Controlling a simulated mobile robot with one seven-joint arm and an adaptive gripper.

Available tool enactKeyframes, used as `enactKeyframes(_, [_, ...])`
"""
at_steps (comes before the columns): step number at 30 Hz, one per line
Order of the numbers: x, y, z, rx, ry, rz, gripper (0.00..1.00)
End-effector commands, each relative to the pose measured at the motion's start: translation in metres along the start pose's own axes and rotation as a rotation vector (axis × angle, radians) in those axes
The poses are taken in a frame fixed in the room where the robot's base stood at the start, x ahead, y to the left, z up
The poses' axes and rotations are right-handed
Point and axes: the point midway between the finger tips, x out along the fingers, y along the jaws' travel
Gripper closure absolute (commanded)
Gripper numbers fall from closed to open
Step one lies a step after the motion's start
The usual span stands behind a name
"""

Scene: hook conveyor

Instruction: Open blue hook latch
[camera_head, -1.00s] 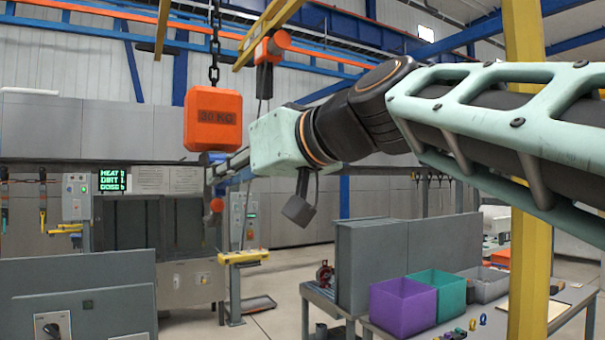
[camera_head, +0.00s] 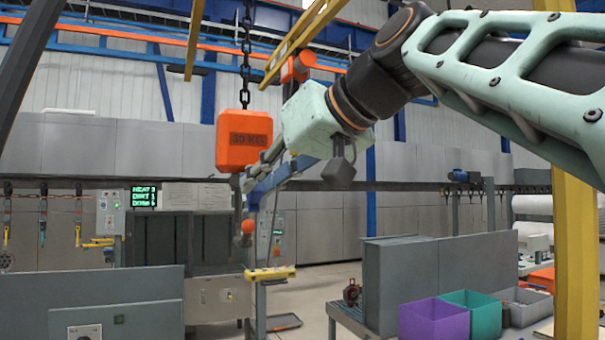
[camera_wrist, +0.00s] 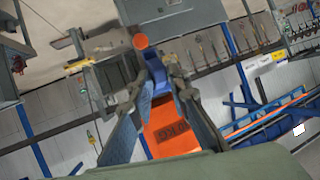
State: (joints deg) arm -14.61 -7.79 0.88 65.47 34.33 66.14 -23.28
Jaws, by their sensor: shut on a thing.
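The orange 30 KG hook block (camera_head: 244,140) hangs on a dark chain, with its hook (camera_head: 238,205) below it. The blue latch (camera_head: 254,196) shows just right of the hook, at the end of my gripper (camera_head: 258,188). In the wrist view the blue latch (camera_wrist: 159,80) lies between the two dark fingers of my gripper (camera_wrist: 160,88), which are shut on it. The hook block (camera_wrist: 168,130) shows behind and between the fingers. The fingers hide part of the latch and of the hook.
A yellow post (camera_head: 578,170) stands at the right, near my arm. Purple (camera_head: 433,320) and teal (camera_head: 472,312) bins stand by a grey partition (camera_head: 415,275). A grey cabinet (camera_head: 90,305) stands at the lower left. The floor between is clear.

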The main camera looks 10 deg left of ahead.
Motion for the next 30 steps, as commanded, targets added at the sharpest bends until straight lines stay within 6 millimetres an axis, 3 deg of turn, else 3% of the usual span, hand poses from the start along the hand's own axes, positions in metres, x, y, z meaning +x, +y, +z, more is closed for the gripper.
enactKeyframes(15, [-0.007, -0.006, -0.021, 0.022, -0.089, -0.012, 0.99])
enactKeyframes(30, [-0.012, -0.007, -0.024, 0.030, -0.106, -0.007, 1.00])
